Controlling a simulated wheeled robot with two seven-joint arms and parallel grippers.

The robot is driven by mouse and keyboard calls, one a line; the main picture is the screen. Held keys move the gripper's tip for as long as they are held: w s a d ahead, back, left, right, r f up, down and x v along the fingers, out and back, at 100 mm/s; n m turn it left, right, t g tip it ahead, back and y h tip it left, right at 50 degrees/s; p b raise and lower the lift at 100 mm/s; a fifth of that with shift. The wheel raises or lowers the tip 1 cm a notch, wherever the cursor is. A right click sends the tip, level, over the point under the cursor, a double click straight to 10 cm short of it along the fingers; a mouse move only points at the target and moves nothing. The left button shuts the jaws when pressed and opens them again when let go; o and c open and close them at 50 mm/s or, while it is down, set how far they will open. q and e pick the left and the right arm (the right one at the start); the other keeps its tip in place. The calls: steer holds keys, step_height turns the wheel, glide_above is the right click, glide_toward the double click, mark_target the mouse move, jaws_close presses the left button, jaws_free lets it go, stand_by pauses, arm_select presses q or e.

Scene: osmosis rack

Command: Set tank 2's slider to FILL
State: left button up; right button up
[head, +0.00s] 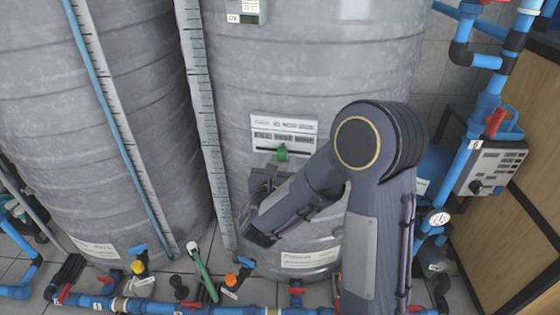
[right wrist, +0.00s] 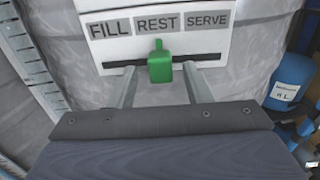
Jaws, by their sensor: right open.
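The slider panel (head: 284,131) is a white plate on the grey tank in the middle of the head view. In the right wrist view the panel (right wrist: 215,50) reads FILL, REST and SERVE from left to right above a dark slot. The green slider knob (right wrist: 160,66) sits under REST; it also shows in the head view (head: 282,153). My right gripper (right wrist: 158,88) is open, with one finger on each side of the knob and gaps showing on both sides. My left gripper is not in view.
Blue pipes with red valve handles (head: 297,290) run along the floor in front of the tanks. A second grey tank (head: 110,130) stands at left. A control box (head: 492,165) and a gauge (head: 438,217) are at right, beside a wooden panel.

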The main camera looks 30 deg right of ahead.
mark_target(262, 149)
steer(key=shift+w+d, duration=0.4)
steer(key=shift+w, duration=0.05)
steer(key=shift+c, duration=0.2)
jaws_close()
steer(key=w+a, duration=0.3)
steer(key=a, duration=0.1)
steer(key=shift+w+b, duration=0.15)
steer(key=shift+b, duration=0.25)
steer(key=shift+w+a, duration=0.2)
steer(key=shift+o, duration=0.2)
jaws_free()
steer(key=shift+w+a, duration=0.1)
